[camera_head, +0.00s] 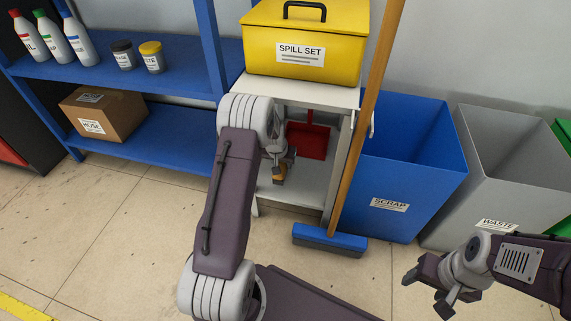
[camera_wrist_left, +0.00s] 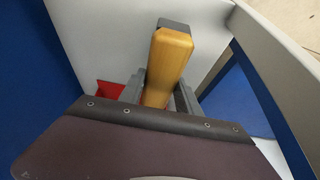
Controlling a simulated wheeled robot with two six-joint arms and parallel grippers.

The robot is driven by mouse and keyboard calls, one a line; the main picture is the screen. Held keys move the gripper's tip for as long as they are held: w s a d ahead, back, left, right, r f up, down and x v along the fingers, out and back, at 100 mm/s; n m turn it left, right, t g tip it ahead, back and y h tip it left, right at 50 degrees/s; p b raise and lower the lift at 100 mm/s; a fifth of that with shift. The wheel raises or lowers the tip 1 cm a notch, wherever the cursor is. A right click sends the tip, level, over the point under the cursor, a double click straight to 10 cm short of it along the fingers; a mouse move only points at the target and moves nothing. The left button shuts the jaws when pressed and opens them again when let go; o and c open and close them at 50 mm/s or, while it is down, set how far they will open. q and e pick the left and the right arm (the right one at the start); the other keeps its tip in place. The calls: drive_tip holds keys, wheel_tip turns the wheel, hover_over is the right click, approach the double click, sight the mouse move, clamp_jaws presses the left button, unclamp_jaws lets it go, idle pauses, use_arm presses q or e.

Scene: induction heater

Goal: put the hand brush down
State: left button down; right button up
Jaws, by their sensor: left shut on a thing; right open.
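My left gripper (camera_head: 282,167) is shut on the hand brush (camera_head: 279,180) by its wooden handle, in the open space of the white stand (camera_head: 262,195) below its top. In the left wrist view the handle (camera_wrist_left: 168,60) lies between the two fingers and has a dark part at its far end. The bristles are hidden, and I cannot tell whether the brush touches the lower shelf. A red dustpan (camera_head: 308,140) is behind the gripper in the stand. My right gripper (camera_head: 427,292) is open and empty at the lower right, above the floor.
A yellow spill set box (camera_head: 306,40) stands on the stand's top. A broom (camera_head: 358,125) with a blue head leans at the stand's right front. Blue scrap (camera_head: 400,170) and grey waste bins (camera_head: 500,200) stand to the right. A blue rack (camera_head: 150,150) is on the left.

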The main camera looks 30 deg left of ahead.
use_arm(q)
drive_tip(key=f+b, duration=0.2)
drive_tip(key=f, duration=0.1)
drive_tip(key=f+b, duration=0.1)
drive_tip(key=b, duration=0.1)
drive_tip(key=shift+w+a+f, duration=0.1)
drive_tip(key=shift+w+f, duration=0.15)
drive_tip(key=shift+f, duration=0.05)
drive_tip(key=shift+r, duration=0.35)
drive_tip(key=shift+f, duration=0.1)
drive_tip(key=c, duration=0.9)
unclamp_jaws()
drive_tip(key=shift+o, duration=0.2)
